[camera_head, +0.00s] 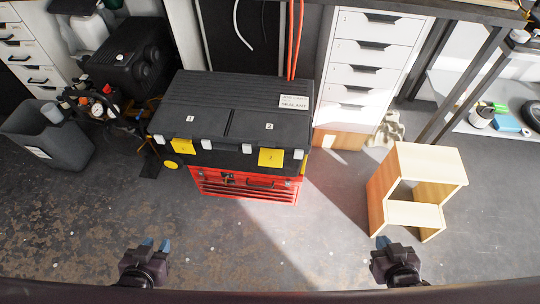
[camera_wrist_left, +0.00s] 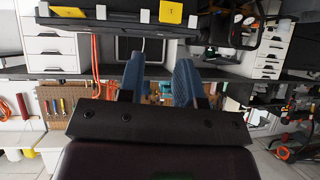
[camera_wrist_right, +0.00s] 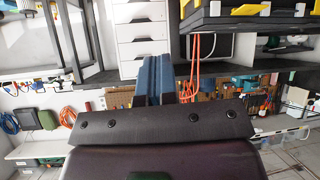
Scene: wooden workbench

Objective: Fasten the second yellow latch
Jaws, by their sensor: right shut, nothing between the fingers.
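A black toolbox (camera_head: 215,95) with a closed lid has two yellow latches on its front. The left yellow latch (camera_head: 182,145) looks flatter; the right yellow latch (camera_head: 270,157), below the "2" label, looks larger. I cannot tell for sure whether either is fastened. A yellow latch (camera_wrist_left: 171,12) also shows at the top of the left wrist view, and another yellow latch (camera_wrist_right: 251,9) in the right wrist view. My left gripper (camera_head: 156,244) is open and empty, well in front of the toolbox. My right gripper (camera_head: 383,242) is shut and empty, to the front right, apart from it.
The toolbox stands on a red toolbox (camera_head: 245,186). A wooden step stool (camera_head: 428,163) stands at the right. A grey bin (camera_head: 48,140) is at the left, and a white drawer cabinet (camera_head: 368,70) behind. The floor in front is clear.

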